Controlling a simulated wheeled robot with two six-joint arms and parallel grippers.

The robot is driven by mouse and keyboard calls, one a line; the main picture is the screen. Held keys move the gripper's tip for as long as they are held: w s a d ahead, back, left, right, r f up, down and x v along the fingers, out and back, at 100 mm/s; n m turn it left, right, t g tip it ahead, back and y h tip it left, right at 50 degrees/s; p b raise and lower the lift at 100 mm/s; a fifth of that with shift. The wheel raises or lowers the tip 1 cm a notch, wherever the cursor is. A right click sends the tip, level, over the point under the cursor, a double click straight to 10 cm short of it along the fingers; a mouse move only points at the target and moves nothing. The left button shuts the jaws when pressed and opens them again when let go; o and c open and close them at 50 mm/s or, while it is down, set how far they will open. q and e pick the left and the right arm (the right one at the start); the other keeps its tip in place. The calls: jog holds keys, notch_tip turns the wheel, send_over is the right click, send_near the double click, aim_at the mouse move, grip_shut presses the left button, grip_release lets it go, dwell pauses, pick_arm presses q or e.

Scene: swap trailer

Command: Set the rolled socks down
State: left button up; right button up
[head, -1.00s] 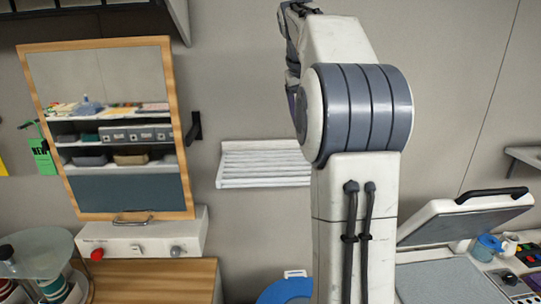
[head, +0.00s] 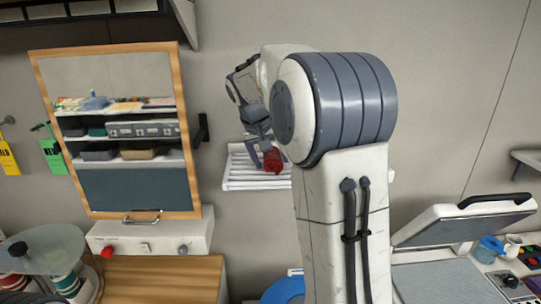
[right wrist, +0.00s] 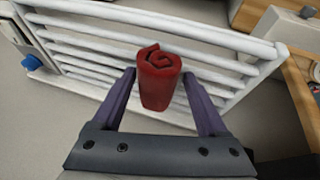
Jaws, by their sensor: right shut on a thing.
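The rolled socks (head: 273,160) are a dark red roll with a spiral end. My right gripper (head: 262,158) is shut on them, in front of or over the white slatted rack (head: 236,180) on the wall. In the right wrist view the roll (right wrist: 158,80) sits between the two purple-grey fingers (right wrist: 158,78), with the rack's bars (right wrist: 85,58) behind it. I cannot tell whether the roll touches the slats. My left gripper does not show.
A wooden counter (head: 160,275) lies below. At the right is an open-lidded grey machine (head: 465,220). A blue round thing (head: 283,291) shows low in the middle.

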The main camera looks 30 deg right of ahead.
jog(key=shift+f, duration=0.1)
jog(key=shift+f, duration=0.15)
jog(key=o, duration=1.2)
jog(key=shift+o, duration=0.2)
